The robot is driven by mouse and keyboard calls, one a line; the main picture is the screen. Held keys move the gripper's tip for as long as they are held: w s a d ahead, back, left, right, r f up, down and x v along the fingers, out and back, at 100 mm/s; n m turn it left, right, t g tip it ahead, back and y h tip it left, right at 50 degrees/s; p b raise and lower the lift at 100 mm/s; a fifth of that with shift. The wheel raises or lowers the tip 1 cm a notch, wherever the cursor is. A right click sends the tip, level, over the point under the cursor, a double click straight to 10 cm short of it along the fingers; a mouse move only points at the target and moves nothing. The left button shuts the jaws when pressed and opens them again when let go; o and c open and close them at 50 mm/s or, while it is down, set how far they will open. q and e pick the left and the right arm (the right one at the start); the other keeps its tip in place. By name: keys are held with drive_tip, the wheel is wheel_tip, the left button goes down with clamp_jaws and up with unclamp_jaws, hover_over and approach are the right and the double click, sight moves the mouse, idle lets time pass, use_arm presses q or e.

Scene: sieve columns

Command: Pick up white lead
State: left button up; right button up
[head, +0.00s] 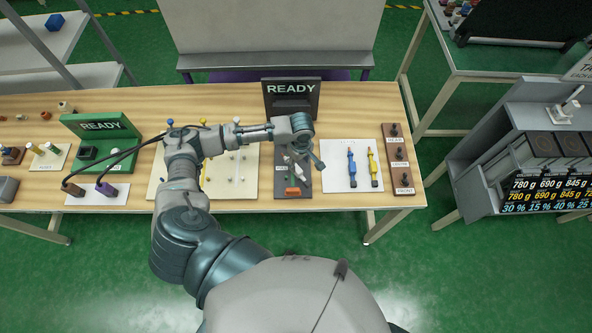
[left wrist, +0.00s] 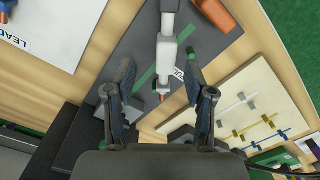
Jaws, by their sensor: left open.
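The white lead (left wrist: 167,55) lies on a dark grey panel (left wrist: 215,48) in the left wrist view, with a metal tip toward me. In the head view part of the white lead (head: 294,164) shows beside my left gripper (head: 305,157), on the dark panel (head: 282,187) below the READY display. My left gripper (left wrist: 160,74) is open, with one finger on each side of the white lead and gaps between. I cannot tell how high the fingers are above the panel. My right gripper is not in view.
An orange block (head: 293,191) lies on the same panel. A white sheet with a blue lead (head: 352,170) and a yellow lead (head: 372,168) is to the right. A pale board with pegs (head: 241,180) is to the left. The READY display (head: 291,98) stands behind.

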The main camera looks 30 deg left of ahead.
sight(297, 168)
use_arm(q)
drive_tip(key=f, duration=0.5)
drive_tip(key=shift+s+a, duration=0.2)
drive_tip(key=shift+s, duration=0.1)
drive_tip(key=shift+a, duration=0.35)
drive_tip(key=shift+c, duration=1.2)
clamp_jaws()
drive_tip(key=shift+d, duration=0.2)
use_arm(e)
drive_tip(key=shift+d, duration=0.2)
